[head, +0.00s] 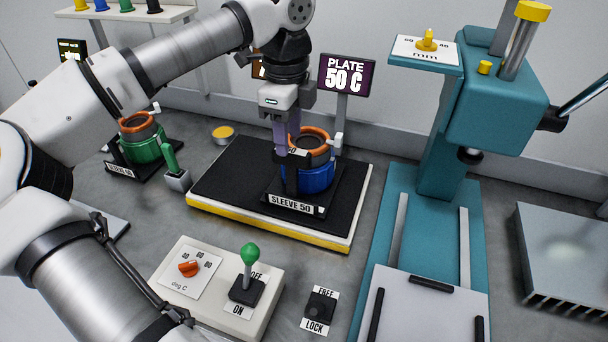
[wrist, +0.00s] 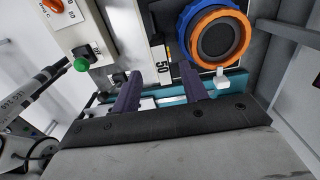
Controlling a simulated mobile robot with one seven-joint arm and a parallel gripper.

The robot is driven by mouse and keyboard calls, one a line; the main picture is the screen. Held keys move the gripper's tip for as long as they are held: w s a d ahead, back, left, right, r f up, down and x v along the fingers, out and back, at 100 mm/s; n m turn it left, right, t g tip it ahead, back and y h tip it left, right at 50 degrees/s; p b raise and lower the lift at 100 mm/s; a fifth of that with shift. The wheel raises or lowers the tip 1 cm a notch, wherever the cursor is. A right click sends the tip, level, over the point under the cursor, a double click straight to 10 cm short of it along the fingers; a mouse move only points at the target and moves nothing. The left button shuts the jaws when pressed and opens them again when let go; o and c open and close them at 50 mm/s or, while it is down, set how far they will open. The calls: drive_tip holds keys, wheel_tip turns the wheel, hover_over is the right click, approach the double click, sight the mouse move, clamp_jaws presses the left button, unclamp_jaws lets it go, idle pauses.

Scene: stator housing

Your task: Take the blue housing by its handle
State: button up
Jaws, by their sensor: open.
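The blue housing (head: 318,178) stands upright on a black holder labelled SLEEVE 50, on the black plate. It has an orange ring around a dark round top. A small white handle (head: 338,141) sticks out at its right side; in the wrist view this white tab (wrist: 222,77) shows just below the orange ring. My gripper (head: 287,147) is open and empty, with its purple fingers at the front left of the housing in the head view. In the wrist view, the fingers (wrist: 160,86) lie below and left of the blue housing (wrist: 187,19), with the handle outside them.
A green housing (head: 145,146) stands at left in another holder. A PLATE 50 C sign (head: 345,76) stands close behind the blue housing. A teal press (head: 500,110) rises at right. A control box (head: 217,290) with a green-knobbed lever and a FREE/LOCK switch (head: 320,307) lie in front.

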sight(291, 150)
drive_tip(key=shift+d+f+p, duration=0.2)
drive_tip(key=shift+f+p, duration=0.75)
drive_tip(key=shift+f, duration=1.7)
clamp_jaws()
drive_tip(key=shift+w+r, duration=0.1)
